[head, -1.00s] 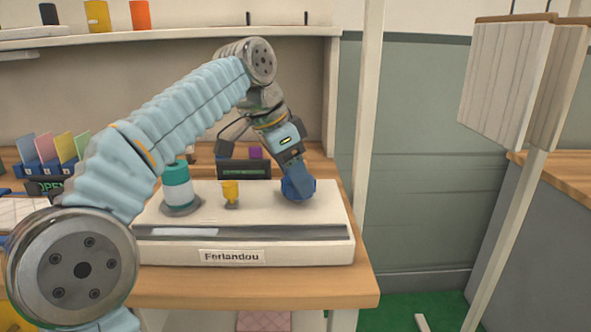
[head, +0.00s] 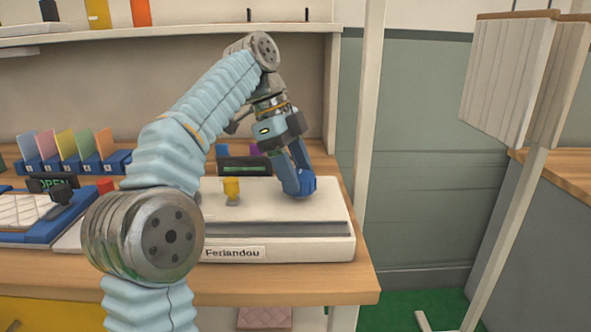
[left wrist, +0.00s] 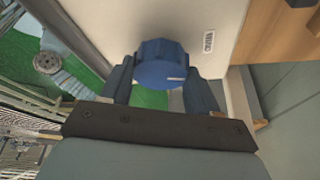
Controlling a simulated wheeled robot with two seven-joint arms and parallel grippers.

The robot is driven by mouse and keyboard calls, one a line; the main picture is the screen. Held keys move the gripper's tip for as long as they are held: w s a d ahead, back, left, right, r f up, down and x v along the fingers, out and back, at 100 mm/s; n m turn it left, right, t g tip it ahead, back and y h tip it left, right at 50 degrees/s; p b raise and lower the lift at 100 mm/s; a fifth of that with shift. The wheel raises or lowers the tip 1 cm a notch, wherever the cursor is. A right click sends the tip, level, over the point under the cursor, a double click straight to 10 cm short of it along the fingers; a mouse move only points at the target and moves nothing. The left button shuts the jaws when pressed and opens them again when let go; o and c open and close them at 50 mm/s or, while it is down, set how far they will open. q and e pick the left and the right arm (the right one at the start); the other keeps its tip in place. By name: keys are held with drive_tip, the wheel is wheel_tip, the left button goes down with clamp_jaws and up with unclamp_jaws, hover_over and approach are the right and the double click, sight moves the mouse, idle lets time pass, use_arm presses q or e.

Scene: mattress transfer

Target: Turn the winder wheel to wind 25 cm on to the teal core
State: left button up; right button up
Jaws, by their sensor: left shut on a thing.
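The winder (head: 320,243) is a long white unit on the wooden bench, with a label reading "Ferlandou". Its blue winder wheel (head: 308,185) is on the right part of its top. My left gripper (head: 294,179) comes down on the wheel and is shut on it. In the left wrist view the wheel (left wrist: 160,62) sits between the two fingers of my left gripper (left wrist: 160,78). The teal core is hidden behind my left arm in the head view. My right gripper is out of view.
A small yellow piece (head: 231,188) stands on the winder, left of the wheel. A dark display (head: 243,168) is behind it. Coloured cards in a blue rack (head: 75,163) and an OPEN sign (head: 52,184) are at left. A pale post (head: 369,120) rises at the bench's right.

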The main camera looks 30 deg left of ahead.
use_arm(q)
drive_tip(key=shift+m, duration=0.3)
drive_tip(key=o, duration=1.1)
drive_tip(key=shift+c, duration=0.2)
